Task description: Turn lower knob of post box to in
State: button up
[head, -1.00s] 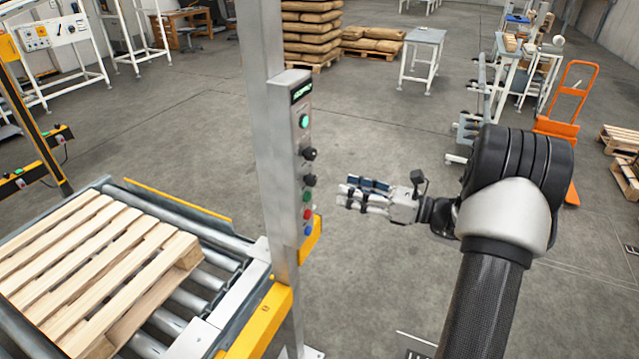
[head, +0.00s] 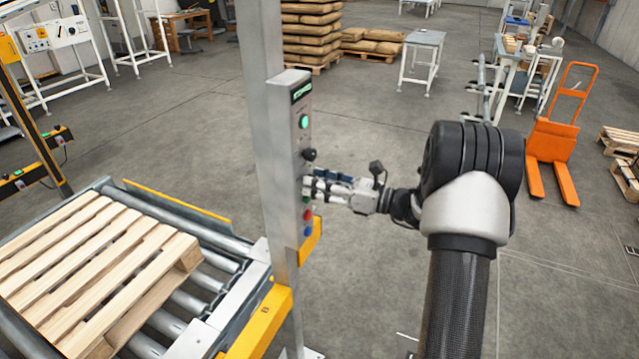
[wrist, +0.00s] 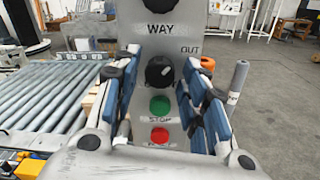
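The post box (head: 289,165) is a tall grey box on a metal post, with a small green display at its top. Its upper black knob (head: 309,154) shows above my gripper in the head view. The lower knob (wrist: 159,72) is black and round, with a pale pointer mark tilted toward the upper right. "WAY" is printed above it and "OUT" to its upper right. My gripper (wrist: 160,100) is open, its blue-padded fingers on either side of the lower knob, apart from it.
Below the lower knob are a green button (wrist: 160,105) and a red button (wrist: 159,136), also between the fingers. A roller conveyor (head: 215,285) with a wooden pallet (head: 100,255) lies left of the post.

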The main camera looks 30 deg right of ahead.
jog(key=c, duration=0.8)
jog(key=shift+c, duration=0.2)
jog(key=shift+n+b, duration=0.4)
jog(key=n+b, duration=1.4)
jog(key=b, duration=0.2)
jog(key=shift+n+h, duration=0.4)
jog(key=shift+r, duration=0.1)
